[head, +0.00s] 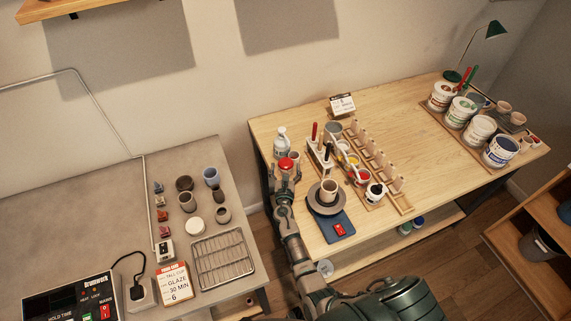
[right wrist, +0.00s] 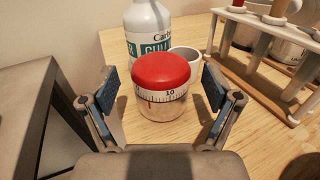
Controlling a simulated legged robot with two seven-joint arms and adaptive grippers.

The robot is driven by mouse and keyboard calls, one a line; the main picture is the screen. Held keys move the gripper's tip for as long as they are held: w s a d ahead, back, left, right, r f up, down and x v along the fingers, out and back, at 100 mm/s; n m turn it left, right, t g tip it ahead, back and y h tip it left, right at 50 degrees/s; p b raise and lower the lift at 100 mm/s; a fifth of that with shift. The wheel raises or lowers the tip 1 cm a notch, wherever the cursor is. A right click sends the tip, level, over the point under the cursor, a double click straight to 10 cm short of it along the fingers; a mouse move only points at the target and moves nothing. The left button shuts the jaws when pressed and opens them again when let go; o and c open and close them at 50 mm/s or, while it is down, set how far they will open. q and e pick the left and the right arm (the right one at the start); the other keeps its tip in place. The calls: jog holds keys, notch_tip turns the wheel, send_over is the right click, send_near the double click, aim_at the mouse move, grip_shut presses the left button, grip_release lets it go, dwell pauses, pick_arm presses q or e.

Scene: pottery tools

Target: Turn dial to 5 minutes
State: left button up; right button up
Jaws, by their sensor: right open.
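The dial is a kitchen timer with a red domed cap (right wrist: 162,72), a white scale band and a pale base. In the right wrist view it stands upright on the wooden table, with the number 10 on the band facing me. The red cap also shows in the head view (head: 286,163) at the table's left end. My right gripper (right wrist: 161,88) is open, one finger on each side of the timer, with visible gaps to both. In the head view my right gripper (head: 285,178) hides the timer's lower part. My left gripper is out of view.
A white bottle (right wrist: 148,30) and a small pale cup (right wrist: 185,57) stand close behind the timer. A wooden rack (right wrist: 265,50) is to the right. A grey table (head: 100,185) stands left across a gap. The wooden table's middle right (head: 430,150) is clear.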

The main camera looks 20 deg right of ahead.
jog(key=shift+x, duration=1.05)
jog(key=shift+c, duration=0.2)
jog(key=c, duration=1.1)
jog(key=shift+s+m+g+h+b, duration=0.1)
jog(key=shift+m+g+h+b, duration=0.4)
jog(key=shift+h, duration=0.3)
jog(key=shift+c, duration=0.2)
jog(key=o, duration=1.2)
jog(key=shift+a, duration=0.1)
jog(key=v, duration=1.1)
jog(key=shift+s+a+f, duration=0.15)
jog(key=shift+s+a, duration=0.1)
jog(key=shift+s, duration=0.1)
